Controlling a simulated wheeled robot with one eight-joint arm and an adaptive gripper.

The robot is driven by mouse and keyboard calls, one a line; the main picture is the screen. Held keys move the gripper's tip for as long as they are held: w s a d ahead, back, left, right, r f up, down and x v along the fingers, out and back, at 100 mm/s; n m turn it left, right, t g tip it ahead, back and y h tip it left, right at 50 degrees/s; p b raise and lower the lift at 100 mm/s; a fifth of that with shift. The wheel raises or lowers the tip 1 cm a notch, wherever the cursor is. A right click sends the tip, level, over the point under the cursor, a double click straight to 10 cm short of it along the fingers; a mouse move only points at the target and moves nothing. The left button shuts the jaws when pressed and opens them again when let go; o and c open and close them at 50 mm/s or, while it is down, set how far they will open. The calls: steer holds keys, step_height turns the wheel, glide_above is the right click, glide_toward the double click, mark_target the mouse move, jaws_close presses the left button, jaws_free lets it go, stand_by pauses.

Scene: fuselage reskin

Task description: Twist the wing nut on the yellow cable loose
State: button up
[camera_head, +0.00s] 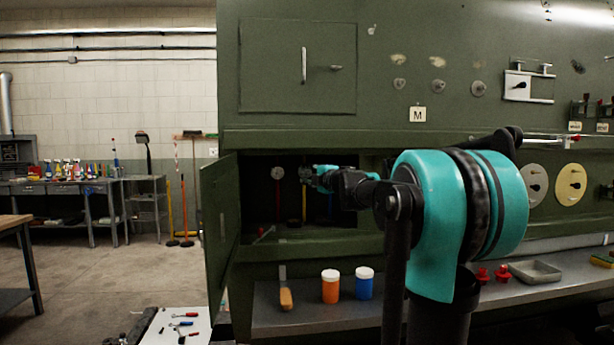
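The yellow cable (304,203) hangs upright inside the dark open compartment of the green fuselage panel. A dark red cable (278,208) is to its left, and a dim blue cable (330,207) is to its right. My gripper (308,176) reaches into the compartment from the right, at the top of the yellow cable. A pale round fitting (277,173) tops the red cable. The wing nut on the yellow cable cannot be made out; my gripper covers that spot. The fingers are too small and dark to show whether they are open or touching anything.
The compartment door (219,240) stands open at the left. On the shelf (308,318) below are an orange-handled scraper (286,298), an orange jar (330,288), a blue jar (364,284), red knobs (492,274) and a grey tray (535,271). The floor at left is mostly clear.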

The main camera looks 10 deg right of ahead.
steer(key=v, duration=1.2)
stand_by(0.3)
